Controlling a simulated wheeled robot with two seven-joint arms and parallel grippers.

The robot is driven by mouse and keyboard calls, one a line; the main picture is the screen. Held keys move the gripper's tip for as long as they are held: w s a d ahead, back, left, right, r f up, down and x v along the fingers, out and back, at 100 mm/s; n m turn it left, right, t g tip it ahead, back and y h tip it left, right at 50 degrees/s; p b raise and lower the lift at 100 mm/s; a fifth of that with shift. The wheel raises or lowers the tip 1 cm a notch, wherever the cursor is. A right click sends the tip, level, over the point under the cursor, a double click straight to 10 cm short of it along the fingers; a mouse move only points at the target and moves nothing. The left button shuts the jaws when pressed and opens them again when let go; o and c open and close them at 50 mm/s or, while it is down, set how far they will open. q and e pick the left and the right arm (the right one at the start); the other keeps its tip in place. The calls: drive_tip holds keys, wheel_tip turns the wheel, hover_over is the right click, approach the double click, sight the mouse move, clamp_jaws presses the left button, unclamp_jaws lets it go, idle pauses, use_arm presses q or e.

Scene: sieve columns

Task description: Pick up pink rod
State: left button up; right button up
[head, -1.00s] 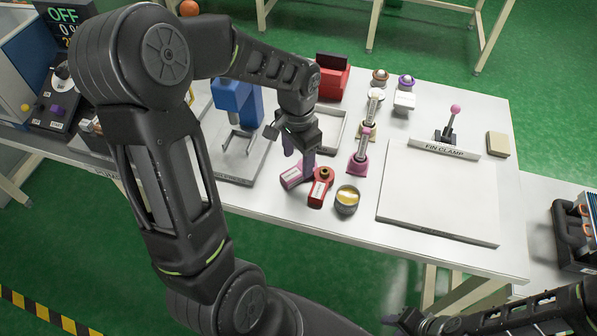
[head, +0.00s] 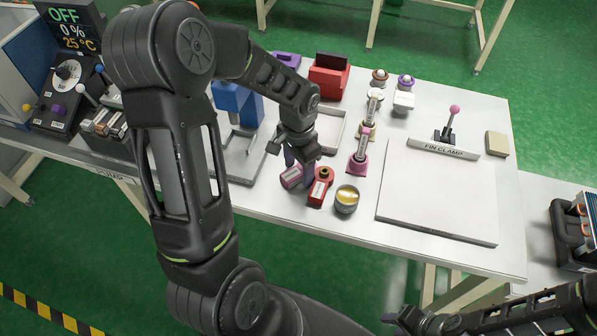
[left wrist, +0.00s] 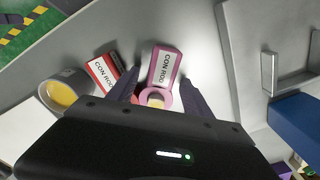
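The pink rod (head: 290,177), a small pink block labelled CON ROD with a ring end, lies on the white table. It also shows in the left wrist view (left wrist: 164,68). My left gripper (head: 301,168) is low over it and hides part of it in the head view. In the left wrist view its two fingers (left wrist: 160,84) are spread, one on each side of the pink rod, with its ring end between them. No contact is clear. My right gripper (head: 405,318) is at the bottom right edge, away from the table's objects; its fingers are unclear.
A red rod (head: 320,187), also labelled CON ROD, lies close to the right of the pink one, with a round tin (head: 347,200) beyond. A pink-based stand (head: 358,166) and a blue press (head: 236,103) are near. The FIN CLAMP plate (head: 437,195) is bare.

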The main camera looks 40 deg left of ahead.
sight(299, 170)
use_arm(q)
clamp_jaws()
idle(0.4)
wheel_tip(299, 170, up, 10)
drive_tip(key=shift+b, duration=0.3)
idle(0.4)
idle(0.8)
